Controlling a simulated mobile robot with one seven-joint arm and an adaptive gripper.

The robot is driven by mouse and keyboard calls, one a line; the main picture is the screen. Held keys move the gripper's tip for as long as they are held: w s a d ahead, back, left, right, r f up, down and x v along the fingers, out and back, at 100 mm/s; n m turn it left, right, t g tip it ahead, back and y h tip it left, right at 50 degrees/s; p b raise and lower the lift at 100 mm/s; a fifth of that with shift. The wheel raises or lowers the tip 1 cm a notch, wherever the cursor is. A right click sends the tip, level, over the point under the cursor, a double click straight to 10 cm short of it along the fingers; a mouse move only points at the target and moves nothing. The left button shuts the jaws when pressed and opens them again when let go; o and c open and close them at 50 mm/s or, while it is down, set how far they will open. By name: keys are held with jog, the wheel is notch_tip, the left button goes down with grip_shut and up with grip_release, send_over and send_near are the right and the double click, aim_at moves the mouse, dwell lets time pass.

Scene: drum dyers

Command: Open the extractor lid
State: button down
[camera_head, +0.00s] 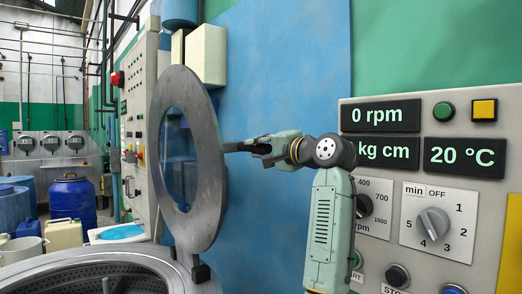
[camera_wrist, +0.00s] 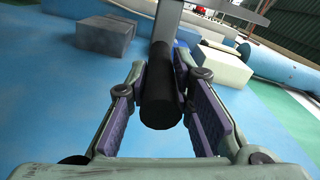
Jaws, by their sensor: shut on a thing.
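The extractor lid (camera_head: 206,150) is a round grey metal ring with a glass centre. It stands raised, close to upright, above the extractor drum (camera_head: 85,270) at the lower left of the head view. A hinge block (camera_head: 200,270) sits at its bottom edge. A dark handle (camera_head: 234,147) sticks out from the lid's right side. My gripper (camera_head: 258,146) is shut on the handle from the right. In the wrist view, the black round handle end (camera_wrist: 161,103) sits between the two purple-padded fingers, partly hiding the grey bar behind it.
The control panel (camera_head: 490,150) with displays, knobs and buttons is at the right, behind my arm. A tall grey control cabinet (camera_head: 137,110) stands behind the lid. Blue barrels (camera_head: 73,199) and a cream canister (camera_head: 64,234) stand at the left. A blue wall is behind the gripper.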

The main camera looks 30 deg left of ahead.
dwell(0.3)
jog(key=c, duration=1.4)
grip_release()
